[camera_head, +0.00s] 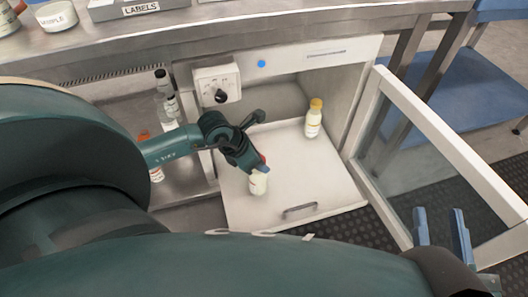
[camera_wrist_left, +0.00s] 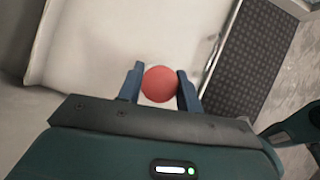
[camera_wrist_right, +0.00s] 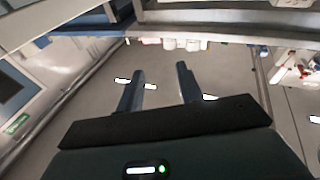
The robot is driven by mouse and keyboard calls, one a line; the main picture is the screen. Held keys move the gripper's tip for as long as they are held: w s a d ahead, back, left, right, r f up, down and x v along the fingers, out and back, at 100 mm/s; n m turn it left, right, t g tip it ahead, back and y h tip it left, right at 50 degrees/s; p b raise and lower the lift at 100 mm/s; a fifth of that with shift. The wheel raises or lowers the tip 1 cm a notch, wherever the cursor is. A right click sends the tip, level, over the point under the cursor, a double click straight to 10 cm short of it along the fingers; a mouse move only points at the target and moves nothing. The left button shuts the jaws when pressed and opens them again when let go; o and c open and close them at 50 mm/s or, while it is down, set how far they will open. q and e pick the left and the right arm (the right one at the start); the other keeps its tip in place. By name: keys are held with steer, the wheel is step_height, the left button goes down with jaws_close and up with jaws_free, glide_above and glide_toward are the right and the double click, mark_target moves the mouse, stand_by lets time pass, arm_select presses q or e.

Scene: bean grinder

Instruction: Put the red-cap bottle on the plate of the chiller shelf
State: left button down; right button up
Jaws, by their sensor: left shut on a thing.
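The red-cap bottle (camera_head: 259,182) is upright or nearly so, over the front left part of the white chiller plate (camera_head: 318,178). I cannot tell whether its base touches the plate. My left gripper (camera_head: 257,168) is shut on the bottle near its top and hides much of the cap in the head view. In the left wrist view the red cap (camera_wrist_left: 160,84) sits between the two fingers (camera_wrist_left: 160,88), with the pale plate (camera_wrist_left: 125,32) below. My right gripper (camera_head: 442,228) is open and empty, low at the right; its spread fingers (camera_wrist_right: 160,85) show in the right wrist view.
A yellow-cap bottle (camera_head: 313,119) stands farther back on the plate. The chiller's framed door (camera_head: 440,135) is open at the right. A control box with a black knob (camera_head: 218,84) is at the upper left. Bottles (camera_head: 165,98) stand on the shelf left of the chiller. The plate's right side is clear.

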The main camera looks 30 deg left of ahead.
arm_select(q)
steer(key=shift+w+d+f+b, duration=0.45)
steer(key=shift+w+f+b, duration=0.1)
steer(key=shift+w+f, duration=0.2)
steer(key=shift+f, duration=0.1)
steer(key=c, duration=0.9)
jaws_free()
steer(key=shift+c, duration=0.2)
arm_select(e)
steer(key=shift+a+r+y, duration=0.15)
steer(key=shift+r+y, duration=0.05)
steer(key=shift+y, duration=0.2)
